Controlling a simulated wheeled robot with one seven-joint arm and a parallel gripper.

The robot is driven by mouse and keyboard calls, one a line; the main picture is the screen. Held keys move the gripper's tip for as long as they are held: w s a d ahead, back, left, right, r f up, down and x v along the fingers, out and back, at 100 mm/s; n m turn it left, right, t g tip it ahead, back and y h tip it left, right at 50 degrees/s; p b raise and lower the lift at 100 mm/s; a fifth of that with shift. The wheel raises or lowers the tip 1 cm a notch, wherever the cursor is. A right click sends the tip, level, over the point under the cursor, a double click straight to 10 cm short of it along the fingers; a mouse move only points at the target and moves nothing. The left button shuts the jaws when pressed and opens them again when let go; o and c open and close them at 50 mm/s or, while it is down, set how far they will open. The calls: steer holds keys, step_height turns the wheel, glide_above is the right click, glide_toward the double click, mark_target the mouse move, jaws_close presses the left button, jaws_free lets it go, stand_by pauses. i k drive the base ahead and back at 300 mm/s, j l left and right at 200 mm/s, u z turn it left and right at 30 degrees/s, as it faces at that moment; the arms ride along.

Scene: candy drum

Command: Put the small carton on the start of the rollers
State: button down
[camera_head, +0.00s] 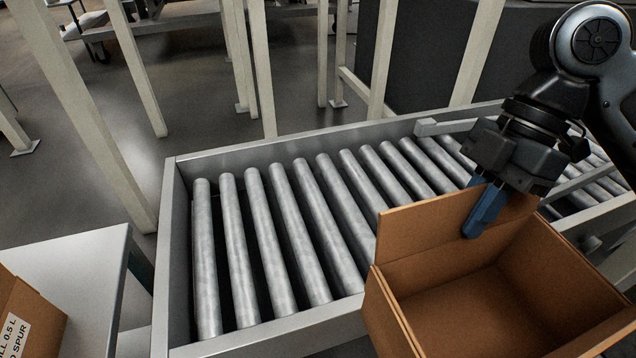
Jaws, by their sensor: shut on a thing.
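The small carton (399,317) is an open, empty brown cardboard box at the lower right of the head view. My gripper (478,222) has blue fingers and is shut on the carton's far wall or flap, from above. The carton hangs in front of the near rail of the roller conveyor and covers part of it. The rollers (244,250) are grey metal cylinders in a grey frame. Their left end is bare and closed by an end plate. The carton's right and bottom parts are cut off by the picture edge.
A white table (80,262) stands at the left, with part of another labelled carton (28,325) on it. Pale posts (256,60) rise behind the conveyor. A guide bar (455,125) crosses the rollers near my gripper. The left and middle rollers are clear.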

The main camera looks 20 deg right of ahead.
mark_target(330, 209)
steer(key=i, duration=0.95)
